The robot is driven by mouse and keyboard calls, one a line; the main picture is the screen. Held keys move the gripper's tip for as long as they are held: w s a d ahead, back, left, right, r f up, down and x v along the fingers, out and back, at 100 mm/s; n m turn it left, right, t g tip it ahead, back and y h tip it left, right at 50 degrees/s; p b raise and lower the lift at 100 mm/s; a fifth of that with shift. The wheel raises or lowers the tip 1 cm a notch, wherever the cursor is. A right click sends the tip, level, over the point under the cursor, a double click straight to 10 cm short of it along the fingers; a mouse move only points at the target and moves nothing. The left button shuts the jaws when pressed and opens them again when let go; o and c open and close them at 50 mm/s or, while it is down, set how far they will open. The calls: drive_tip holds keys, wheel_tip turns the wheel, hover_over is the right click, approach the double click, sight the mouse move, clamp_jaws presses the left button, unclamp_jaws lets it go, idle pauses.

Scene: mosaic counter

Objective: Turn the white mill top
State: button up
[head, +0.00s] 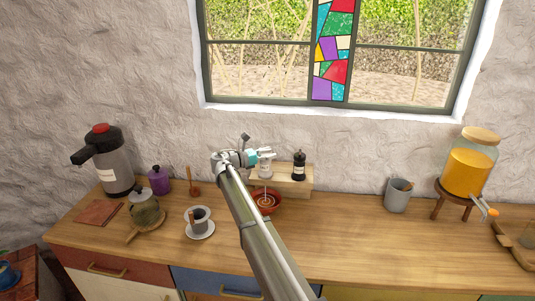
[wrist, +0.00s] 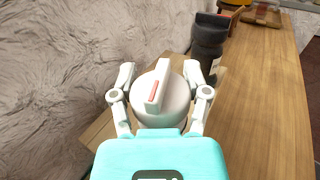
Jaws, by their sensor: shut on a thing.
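The white mill (head: 265,170) stands upright at the left end of a small wooden riser (head: 297,187) against the wall. Its round white top, with a raised bar and a reddish strip on it, fills the middle of the wrist view (wrist: 172,105). My gripper (head: 263,155) comes at it from the left in the head view. In the wrist view my gripper (wrist: 159,82) has one finger on each side of the white top, shut on it. The mill's lower body is hidden below the top in the wrist view.
A black mill (head: 299,166) stands close beside on the same riser, also in the wrist view (wrist: 208,45). A red bowl (head: 267,208) sits in front of the riser, partly behind my arm. A grey mug (head: 397,196) and a drink dispenser (head: 469,170) stand to the right.

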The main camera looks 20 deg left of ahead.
drive_tip(key=shift+s+d+m+g+h, duration=0.1)
drive_tip(key=shift+m+g+h, duration=1.45)
drive_tip(key=shift+g, duration=0.45)
drive_tip(key=shift+s+d+m+g+h, duration=0.1)
drive_tip(key=shift+m+g+h, duration=0.25)
drive_tip(key=shift+m+g, duration=0.45)
drive_tip(key=o, duration=1)
drive_tip(key=shift+o, duration=0.2)
drive_tip(key=v, duration=0.7)
drive_tip(key=shift+a, duration=0.3)
